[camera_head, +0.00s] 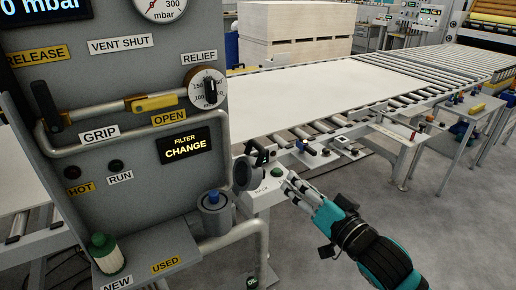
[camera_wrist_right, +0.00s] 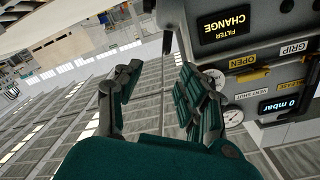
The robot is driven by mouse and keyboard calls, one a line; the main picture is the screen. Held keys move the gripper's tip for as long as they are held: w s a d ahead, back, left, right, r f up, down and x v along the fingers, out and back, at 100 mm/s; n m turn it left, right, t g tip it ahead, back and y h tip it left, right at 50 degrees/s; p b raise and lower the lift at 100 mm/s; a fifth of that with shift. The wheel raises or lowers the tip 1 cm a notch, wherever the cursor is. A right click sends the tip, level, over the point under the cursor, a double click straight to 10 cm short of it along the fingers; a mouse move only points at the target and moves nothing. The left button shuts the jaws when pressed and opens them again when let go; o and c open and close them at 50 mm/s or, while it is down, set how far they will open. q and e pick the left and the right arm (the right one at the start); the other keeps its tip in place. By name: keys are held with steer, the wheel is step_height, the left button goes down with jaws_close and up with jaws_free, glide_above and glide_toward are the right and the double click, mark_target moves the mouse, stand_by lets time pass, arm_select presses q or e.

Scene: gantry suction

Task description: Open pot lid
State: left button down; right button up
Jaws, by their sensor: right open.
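A grey cylindrical pot (camera_head: 215,222) is fixed at the right side of the panel, with a blue knob-like top (camera_head: 213,196) showing at its mouth. A dark round disc (camera_head: 242,173), which looks like the pot lid, stands steeply tilted above and right of the pot, with a black handle-like part behind it. My right gripper (camera_head: 289,187) is open, right of the disc and apart from it. In the right wrist view its fingers (camera_wrist_right: 157,80) are spread with nothing between them. The pot is not clearly visible there. My left gripper is out of view.
The panel (camera_head: 130,75) carries a gauge, a relief dial (camera_head: 208,88) and a lit "FILTER CHANGE" display (camera_head: 185,146). A green-topped white filter (camera_head: 106,253) stands by "NEW". A bent tube rail (camera_head: 265,245) runs below the pot. A roller conveyor (camera_head: 300,130) lies behind; open floor lies right.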

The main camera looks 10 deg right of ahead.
mark_target(263, 151)
steer(key=p+x, duration=0.1)
steer(key=x, duration=0.4)
steer(key=r+p+x, duration=0.1)
steer(key=p+x, duration=0.1)
steer(key=x, duration=0.4)
steer(key=p+x, duration=0.1)
steer(key=x, duration=0.5)
steer(key=shift+s+a+r, duration=0.1)
steer(key=shift+a+r, duration=0.15)
steer(key=shift+a, duration=0.15)
jaws_close()
